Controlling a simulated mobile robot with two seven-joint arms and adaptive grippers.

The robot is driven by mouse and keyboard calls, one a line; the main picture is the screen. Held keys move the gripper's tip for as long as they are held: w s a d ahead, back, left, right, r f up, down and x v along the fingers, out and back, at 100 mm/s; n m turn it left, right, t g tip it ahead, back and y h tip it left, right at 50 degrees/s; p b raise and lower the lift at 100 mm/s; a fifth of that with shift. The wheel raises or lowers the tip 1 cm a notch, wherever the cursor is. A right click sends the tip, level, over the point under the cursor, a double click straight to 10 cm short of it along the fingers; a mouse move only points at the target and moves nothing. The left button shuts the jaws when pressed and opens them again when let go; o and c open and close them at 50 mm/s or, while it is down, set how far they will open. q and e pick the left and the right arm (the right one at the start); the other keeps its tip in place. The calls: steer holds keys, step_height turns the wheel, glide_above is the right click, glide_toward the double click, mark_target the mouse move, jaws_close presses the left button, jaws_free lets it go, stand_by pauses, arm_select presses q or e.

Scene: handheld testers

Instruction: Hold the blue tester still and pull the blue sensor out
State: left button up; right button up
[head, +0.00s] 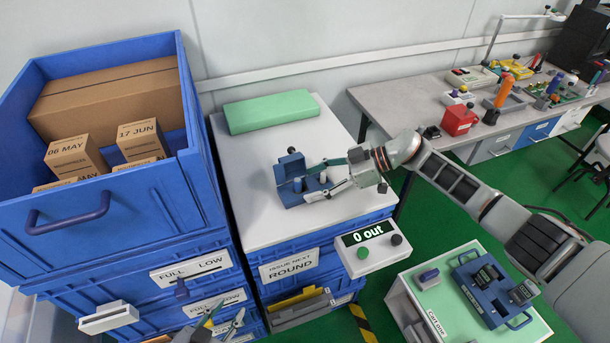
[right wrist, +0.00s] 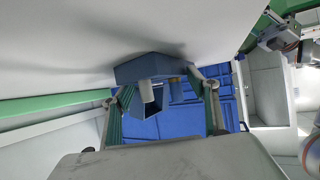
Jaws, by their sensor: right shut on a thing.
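The blue tester (head: 291,172) stands on the white cabinet top, with an upright back part and a low base. My right gripper (head: 309,182) reaches it from the right, its two fingers shut along opposite sides of it. In the right wrist view the dark blue tester (right wrist: 150,68) sits between the fingertips (right wrist: 165,88). A small blue part (head: 322,178) shows between the fingers; I cannot tell whether it is the blue sensor. My left gripper (head: 220,325) is at the bottom edge, below the cabinet top, its two fingertips apart with nothing visible between them.
A green block (head: 270,111) lies behind the tester. A box reading "0 out" (head: 370,246) hangs at the cabinet's front edge. A blue crate of cartons (head: 115,210) rises at left. Cart one (head: 462,300) carries a blue tray. A cluttered bench (head: 400,100) stands right.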

steer(key=shift+s+f, duration=0.1)
steer(key=shift+f, duration=0.1)
steer(key=o, duration=0.9)
steer(key=shift+r, duration=0.15)
